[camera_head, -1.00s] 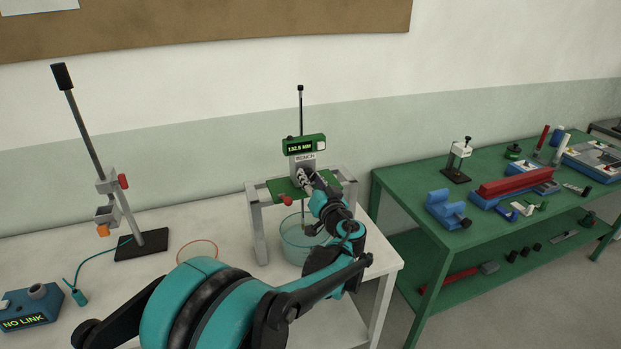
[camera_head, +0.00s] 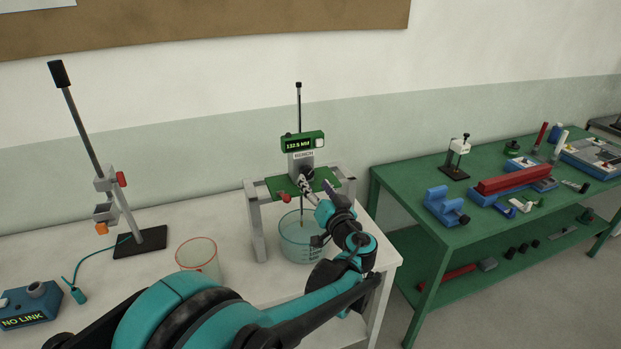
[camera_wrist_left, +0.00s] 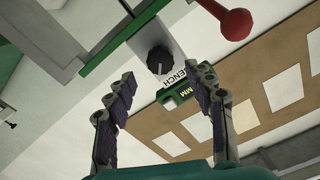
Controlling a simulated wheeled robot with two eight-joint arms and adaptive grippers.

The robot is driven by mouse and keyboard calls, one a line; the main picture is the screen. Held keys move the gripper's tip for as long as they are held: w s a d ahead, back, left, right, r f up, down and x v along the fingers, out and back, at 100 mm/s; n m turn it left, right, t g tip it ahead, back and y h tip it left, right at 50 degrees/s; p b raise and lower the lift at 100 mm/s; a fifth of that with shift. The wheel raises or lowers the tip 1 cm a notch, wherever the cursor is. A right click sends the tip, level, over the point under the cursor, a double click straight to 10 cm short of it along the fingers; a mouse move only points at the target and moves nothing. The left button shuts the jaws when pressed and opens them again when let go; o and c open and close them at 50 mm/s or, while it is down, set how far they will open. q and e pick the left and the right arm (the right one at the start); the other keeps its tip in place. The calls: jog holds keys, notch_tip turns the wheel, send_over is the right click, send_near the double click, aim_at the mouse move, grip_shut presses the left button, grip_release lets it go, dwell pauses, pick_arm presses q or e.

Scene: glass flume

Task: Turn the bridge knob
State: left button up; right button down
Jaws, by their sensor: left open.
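The bridge (camera_head: 255,225) is a grey frame with a green top plate standing on the white table. A grey block marked BENCH (camera_head: 293,163) rises from it, with a green digital display (camera_head: 303,141) above. The round black bridge knob (camera_head: 307,172) is on the block's front. In the left wrist view the knob (camera_wrist_left: 160,60) is fully visible with a pale line on its face. My left gripper (camera_head: 318,190) is open just in front of and below the knob, apart from it. Its fingers (camera_wrist_left: 167,77) frame the knob with nothing between them. My right gripper is not in view.
A red ball-ended lever (camera_head: 284,197) sticks out near the knob; it also shows in the left wrist view (camera_wrist_left: 236,24). A glass vessel (camera_head: 300,243) stands under the bridge. An empty beaker (camera_head: 198,257) and a clamp stand (camera_head: 140,242) are left. A green bench (camera_head: 400,180) is right.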

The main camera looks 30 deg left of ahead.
aim_at(309, 174)
pick_arm(q)
jog(key=v, duration=0.7)
jog(key=shift+a, duration=0.1)
dwell(0.9)
jog(key=w+a+m, duration=0.3)
jog(key=w+a, duration=0.1)
jog(key=w+a+m, duration=0.3)
jog(key=a, duration=0.1)
jog(key=shift+w+a, duration=0.35)
jog(key=shift+a, duration=0.05)
jog(key=c, duration=1.2)
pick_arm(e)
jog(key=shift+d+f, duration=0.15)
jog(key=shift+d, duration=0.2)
